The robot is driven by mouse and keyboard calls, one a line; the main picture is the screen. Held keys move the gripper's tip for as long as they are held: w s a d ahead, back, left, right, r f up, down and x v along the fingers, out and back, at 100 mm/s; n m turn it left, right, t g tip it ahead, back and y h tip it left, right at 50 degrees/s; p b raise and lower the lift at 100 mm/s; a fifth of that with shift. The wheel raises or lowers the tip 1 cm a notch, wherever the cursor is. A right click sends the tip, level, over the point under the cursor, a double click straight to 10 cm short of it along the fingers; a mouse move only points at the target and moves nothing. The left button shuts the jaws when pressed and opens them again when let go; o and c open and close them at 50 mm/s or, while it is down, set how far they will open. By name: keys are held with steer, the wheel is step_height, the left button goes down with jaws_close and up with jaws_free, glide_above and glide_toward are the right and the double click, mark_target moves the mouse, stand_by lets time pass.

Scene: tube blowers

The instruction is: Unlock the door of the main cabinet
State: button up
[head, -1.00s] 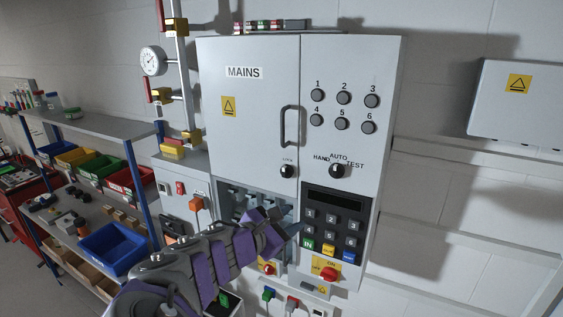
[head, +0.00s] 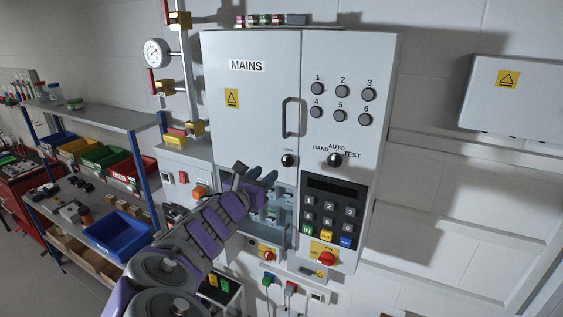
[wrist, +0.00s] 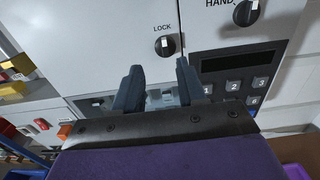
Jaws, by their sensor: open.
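The main cabinet (head: 262,100) is a tall light-grey box with a "MAINS" label, a yellow warning sign and a vertical door handle (head: 286,118). The black round lock knob (head: 288,160) sits on the door below the handle, and its "LOCK" label is readable in the wrist view, where the knob (wrist: 165,46) has an upright pale mark. My gripper (head: 256,178) is open and empty, below and left of the knob. In the wrist view the gripper (wrist: 158,82) has its two fingers apart, with the knob beyond and above the fingertips, not touching.
To the right are a HAND/AUTO/TEST selector (head: 335,160), numbered round buttons and a keypad (head: 332,212). An open recess (head: 275,215) with switches lies below the door. A red rotary switch (head: 327,258) is under the keypad. Shelves with coloured bins (head: 118,235) stand left.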

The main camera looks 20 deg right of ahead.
mark_target(284, 159)
steer(key=x, duration=0.6)
steer(key=s+d+x, duration=0.1)
steer(key=x, duration=0.2)
steer(key=shift+w+d+f, duration=0.1)
steer(key=shift+d+f, duration=0.05)
steer(key=shift+d, duration=0.15)
steer(key=shift+w+a, duration=0.5)
steer(key=shift+a, duration=0.55)
steer(key=shift+s+d+r, duration=0.25)
steer(key=shift+d, duration=0.05)
steer(key=shift+c, duration=1)
steer(key=shift+d, duration=0.5)
steer(key=c, duration=0.3)
steer(key=shift+c, duration=0.7)
steer(key=shift+a+f, duration=0.1)
steer(key=shift+a, duration=0.15)
jaws_close()
